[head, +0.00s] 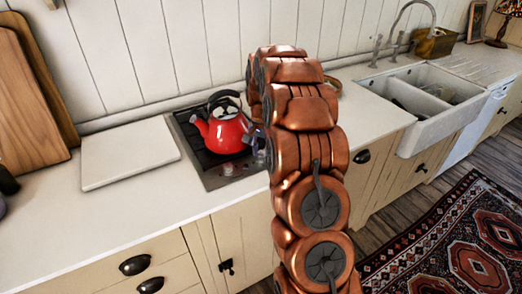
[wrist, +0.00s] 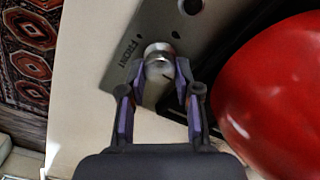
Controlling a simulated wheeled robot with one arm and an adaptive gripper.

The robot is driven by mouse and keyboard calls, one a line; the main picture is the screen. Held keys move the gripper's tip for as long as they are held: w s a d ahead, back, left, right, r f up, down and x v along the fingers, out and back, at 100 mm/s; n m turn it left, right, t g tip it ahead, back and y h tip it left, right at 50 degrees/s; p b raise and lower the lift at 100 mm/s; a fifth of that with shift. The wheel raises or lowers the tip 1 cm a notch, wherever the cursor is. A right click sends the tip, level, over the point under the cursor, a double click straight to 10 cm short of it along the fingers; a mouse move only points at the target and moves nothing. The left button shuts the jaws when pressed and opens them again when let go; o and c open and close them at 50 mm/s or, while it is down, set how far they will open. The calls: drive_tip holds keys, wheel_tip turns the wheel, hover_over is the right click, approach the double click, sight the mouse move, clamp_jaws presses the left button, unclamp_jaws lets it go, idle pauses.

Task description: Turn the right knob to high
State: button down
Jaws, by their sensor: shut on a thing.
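The right knob (wrist: 158,58) is a round silvery knob on the grey hob plate, beside printed lettering that appears to read FRONT. In the wrist view my gripper (wrist: 156,83) has its dark fingers with purple pads on either side of it, shut on it. A small dark mark shows on the knob, but I cannot tell its setting. In the head view my gripper (head: 262,154) is at the hob's right front, mostly hidden by my arm. The other knob (head: 228,168) sits to its left and is cut off at the wrist view's top edge (wrist: 191,5).
A red kettle (head: 224,132) stands on the hob (head: 190,142), close beside my gripper; it fills the right of the wrist view (wrist: 275,85). A white board (head: 128,152) lies left of the hob. The sink (head: 425,105) is at the right.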

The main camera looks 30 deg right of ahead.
drive_tip(key=shift+f+n+b, duration=0.1)
drive_tip(key=shift+n+b, duration=0.2)
drive_tip(key=shift+b, duration=0.15)
drive_tip(key=shift+f+n+b, duration=0.15)
drive_tip(key=shift+n+b, duration=0.75)
drive_tip(key=shift+b, duration=0.25)
drive_tip(key=n+b, duration=0.4)
drive_tip(key=n, duration=0.1)
drive_tip(key=shift+a, duration=0.15)
drive_tip(key=n+b, duration=0.1)
drive_tip(key=n, duration=0.4)
drive_tip(key=shift+w+b, duration=0.1)
drive_tip(key=shift+b, duration=0.25)
drive_tip(key=n, duration=0.5)
drive_tip(key=shift+a+r+b, duration=0.1)
drive_tip(key=shift+r+b, duration=0.15)
drive_tip(key=shift+b, duration=0.05)
drive_tip(key=shift+n, duration=0.3)
drive_tip(key=c, duration=0.8)
unclamp_jaws()
